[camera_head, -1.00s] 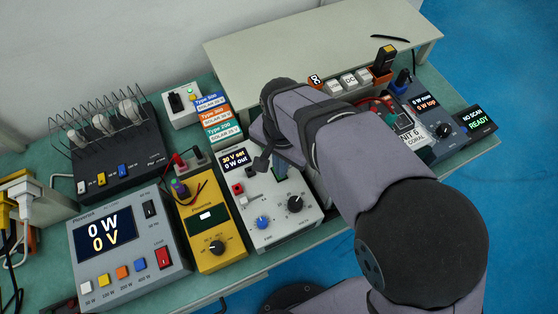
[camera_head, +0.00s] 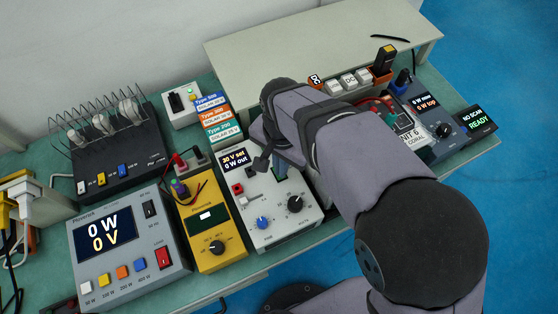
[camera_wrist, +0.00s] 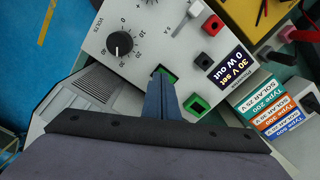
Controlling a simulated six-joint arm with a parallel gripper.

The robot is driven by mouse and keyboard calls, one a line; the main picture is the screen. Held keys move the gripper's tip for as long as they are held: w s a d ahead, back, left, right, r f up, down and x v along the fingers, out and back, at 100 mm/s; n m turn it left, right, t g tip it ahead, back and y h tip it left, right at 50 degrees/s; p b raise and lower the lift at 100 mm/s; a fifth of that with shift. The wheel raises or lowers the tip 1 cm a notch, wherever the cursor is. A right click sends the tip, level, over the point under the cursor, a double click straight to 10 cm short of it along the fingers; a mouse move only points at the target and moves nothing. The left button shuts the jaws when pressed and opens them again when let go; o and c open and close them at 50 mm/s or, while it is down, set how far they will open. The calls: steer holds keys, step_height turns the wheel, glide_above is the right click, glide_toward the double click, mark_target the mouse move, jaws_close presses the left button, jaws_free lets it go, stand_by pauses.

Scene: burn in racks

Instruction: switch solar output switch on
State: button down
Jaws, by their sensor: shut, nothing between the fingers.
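The solar supply is a white box (camera_head: 275,229) at the middle of the bench, also filling the top of the wrist view (camera_wrist: 95,45).
A yellow meter (camera_head: 210,222) and a grey load box (camera_head: 130,241) reading 0 W, 0 V stand to the left. Labelled boxes (camera_head: 218,119) lie behind the supply. A raised shelf (camera_head: 250,55) runs behind.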

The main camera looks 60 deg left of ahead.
steer(key=shift+f+b, duration=0.45)
steer(key=shift+f, duration=0.35)
stand_by(0.4)
steer(key=shift+r, duration=0.15)
step_height(320, 180, up, 7)
steer(key=p, duration=0.6)
stand_by(0.3)
stand_by(0.3)
